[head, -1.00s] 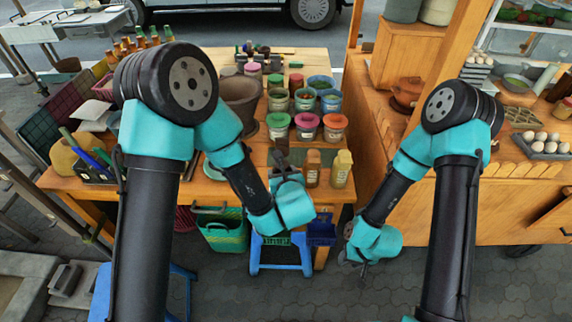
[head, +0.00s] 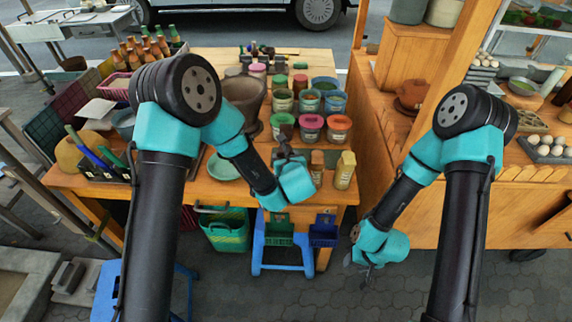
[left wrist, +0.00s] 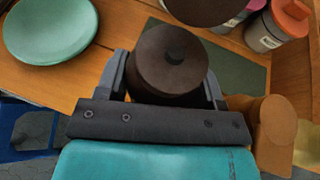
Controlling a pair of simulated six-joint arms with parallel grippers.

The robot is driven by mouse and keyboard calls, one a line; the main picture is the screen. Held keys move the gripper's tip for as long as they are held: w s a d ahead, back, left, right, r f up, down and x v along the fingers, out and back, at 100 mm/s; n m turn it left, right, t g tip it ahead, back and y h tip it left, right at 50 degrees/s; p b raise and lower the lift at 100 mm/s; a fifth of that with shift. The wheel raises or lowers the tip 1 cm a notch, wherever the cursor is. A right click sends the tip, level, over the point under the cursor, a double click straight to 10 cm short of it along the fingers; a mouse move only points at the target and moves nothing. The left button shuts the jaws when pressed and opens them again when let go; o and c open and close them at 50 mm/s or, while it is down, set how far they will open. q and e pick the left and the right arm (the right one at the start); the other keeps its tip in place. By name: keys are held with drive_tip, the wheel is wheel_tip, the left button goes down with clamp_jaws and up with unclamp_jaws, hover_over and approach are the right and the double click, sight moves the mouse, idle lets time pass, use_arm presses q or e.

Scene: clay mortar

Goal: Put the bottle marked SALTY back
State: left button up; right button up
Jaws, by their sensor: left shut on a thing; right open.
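My left gripper (head: 286,157) is shut on a dark brown bottle (head: 284,133) with a round lid and small knob. In the left wrist view this bottle (left wrist: 168,62) sits upright between the two fingers. Its label does not show, so I cannot read a SALTY mark. An orange-brown-capped bottle (head: 317,160) and a yellow bottle (head: 345,172) stand just right of the gripper at the table's front edge. My right gripper (head: 366,266) is open and empty, low over the paving in front of the right-hand counter.
Lidded jars, among them a pink one (head: 311,128), stand behind the held bottle. A large brown mortar (head: 243,92) stands at back left. A pale green plate (head: 223,166) lies left. A dark green patch (left wrist: 232,68) shows beside the bottle.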

use_arm(q)
drive_tip(key=shift+f, duration=1.4)
drive_tip(key=o, duration=1)
drive_tip(key=shift+f, duration=0.15)
drive_tip(key=shift+s+d+r, duration=0.1)
drive_tip(key=shift+s+r, duration=0.15)
drive_tip(key=shift+s, duration=0.05)
drive_tip(key=v, duration=1.1)
drive_tip(key=shift+s+r, duration=0.1)
drive_tip(key=shift+s, duration=0.15)
